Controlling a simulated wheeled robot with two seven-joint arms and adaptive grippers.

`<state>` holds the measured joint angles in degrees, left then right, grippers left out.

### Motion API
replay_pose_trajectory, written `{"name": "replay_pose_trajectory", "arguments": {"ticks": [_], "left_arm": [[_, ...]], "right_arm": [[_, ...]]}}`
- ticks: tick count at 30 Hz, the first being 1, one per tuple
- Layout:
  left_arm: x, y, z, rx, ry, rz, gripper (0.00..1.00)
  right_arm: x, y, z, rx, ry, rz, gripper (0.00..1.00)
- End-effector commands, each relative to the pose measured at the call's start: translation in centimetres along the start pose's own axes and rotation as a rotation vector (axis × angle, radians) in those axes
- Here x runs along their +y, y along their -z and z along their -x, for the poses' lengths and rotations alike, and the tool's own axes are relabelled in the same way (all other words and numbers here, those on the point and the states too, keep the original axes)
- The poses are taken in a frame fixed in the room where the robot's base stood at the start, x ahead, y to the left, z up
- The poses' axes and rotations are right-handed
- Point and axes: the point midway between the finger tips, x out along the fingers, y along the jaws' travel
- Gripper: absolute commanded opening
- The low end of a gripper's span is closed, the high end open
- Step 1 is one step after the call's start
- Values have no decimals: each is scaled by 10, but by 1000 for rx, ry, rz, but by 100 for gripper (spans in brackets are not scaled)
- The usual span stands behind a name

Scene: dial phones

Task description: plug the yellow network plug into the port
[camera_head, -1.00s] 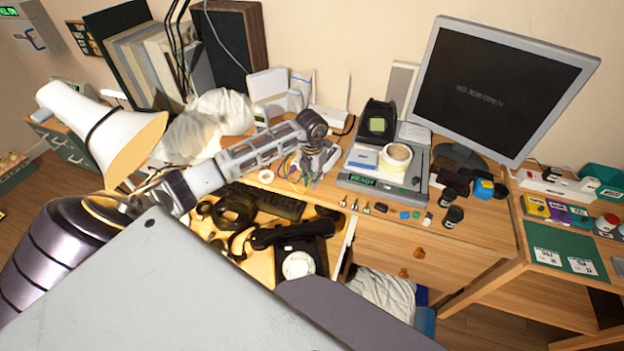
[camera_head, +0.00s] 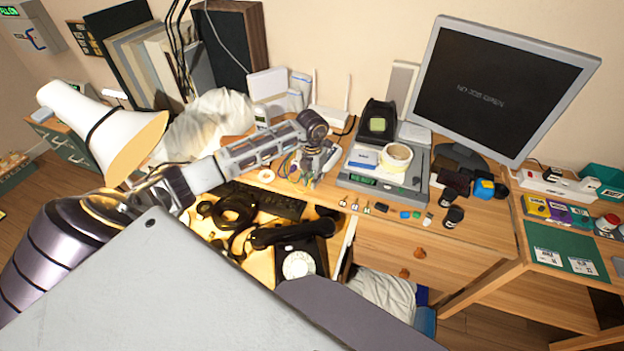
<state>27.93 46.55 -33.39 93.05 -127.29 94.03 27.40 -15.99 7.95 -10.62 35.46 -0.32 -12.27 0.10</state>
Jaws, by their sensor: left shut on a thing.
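My left gripper (camera_head: 314,172) points down at the desk, left of the grey device with the tape roll on it. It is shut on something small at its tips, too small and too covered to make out. Thin coloured cables, yellowish and purple, lie beside the gripper on its left. I cannot pick out the yellow plug itself. A white router (camera_head: 330,118) with upright antennas stands behind the gripper at the wall. The port cannot be made out. My right gripper is not in view.
An open drawer below holds a black dial phone (camera_head: 298,262), a handset and a keyboard. The grey device (camera_head: 385,183) carries a tape roll (camera_head: 397,156). A monitor (camera_head: 500,90) stands at the right. Small parts line the desk's front edge. A white lamp (camera_head: 105,130) stands left.

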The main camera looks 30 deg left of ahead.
Motion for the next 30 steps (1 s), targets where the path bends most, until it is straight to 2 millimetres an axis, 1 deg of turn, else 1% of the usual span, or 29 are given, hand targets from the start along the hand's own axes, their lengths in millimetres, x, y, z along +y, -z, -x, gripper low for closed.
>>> {"name": "replay_pose_trajectory", "arguments": {"ticks": [30], "left_arm": [[0,-9,0,0,1,-1,2]], "right_arm": [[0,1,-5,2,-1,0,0]]}}
